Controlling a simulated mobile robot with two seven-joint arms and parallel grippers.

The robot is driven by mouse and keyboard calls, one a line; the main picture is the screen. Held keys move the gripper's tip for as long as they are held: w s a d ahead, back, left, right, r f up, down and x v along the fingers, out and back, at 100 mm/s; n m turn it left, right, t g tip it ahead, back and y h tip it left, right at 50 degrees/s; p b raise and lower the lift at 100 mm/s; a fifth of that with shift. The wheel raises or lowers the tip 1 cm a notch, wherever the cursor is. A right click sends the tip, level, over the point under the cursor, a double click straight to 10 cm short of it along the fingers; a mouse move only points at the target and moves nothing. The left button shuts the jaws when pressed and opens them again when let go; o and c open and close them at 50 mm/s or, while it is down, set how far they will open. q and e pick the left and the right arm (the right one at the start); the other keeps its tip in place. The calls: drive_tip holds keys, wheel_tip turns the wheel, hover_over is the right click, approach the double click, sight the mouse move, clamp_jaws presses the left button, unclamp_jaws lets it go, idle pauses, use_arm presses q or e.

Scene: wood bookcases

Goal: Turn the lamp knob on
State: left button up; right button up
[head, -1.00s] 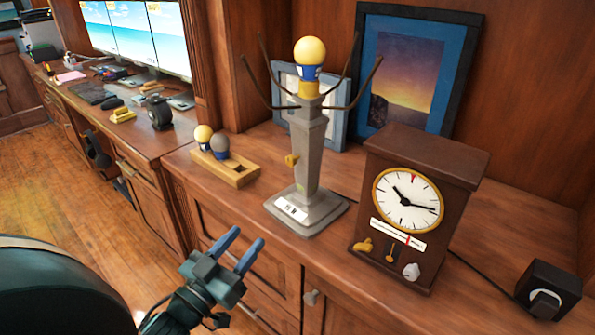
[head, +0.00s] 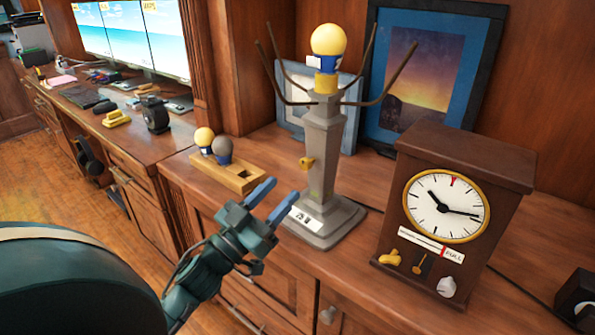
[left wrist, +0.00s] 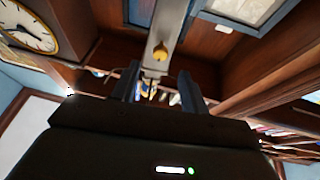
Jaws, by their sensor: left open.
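The lamp (head: 322,150) is a grey column on a square base, with a yellow bulb (head: 328,40) on top and bare curved arms around it. Its small gold knob (head: 306,164) sits on the column's left side. The knob also shows in the left wrist view (left wrist: 160,52), just beyond the fingers. My left gripper (head: 273,203) is open and empty, with blue fingertips in front of the lamp base, lower than the knob and left of it. In the left wrist view, my two dark fingers (left wrist: 158,88) stand apart with the lamp column between them. My right gripper is not visible.
A brown clock box (head: 455,215) with knobs stands right of the lamp. A wooden holder (head: 228,172) with two bulbs lies left of it. Framed pictures (head: 420,75) lean behind. A dark box (head: 578,298) sits at the far right. Monitors (head: 130,38) stand on the left desk.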

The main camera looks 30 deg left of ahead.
sight(303, 166)
use_arm(q)
drive_tip(key=x, duration=0.6)
drive_tip(key=shift+w, duration=0.15)
drive_tip(key=shift+c, duration=0.3)
clamp_jaws()
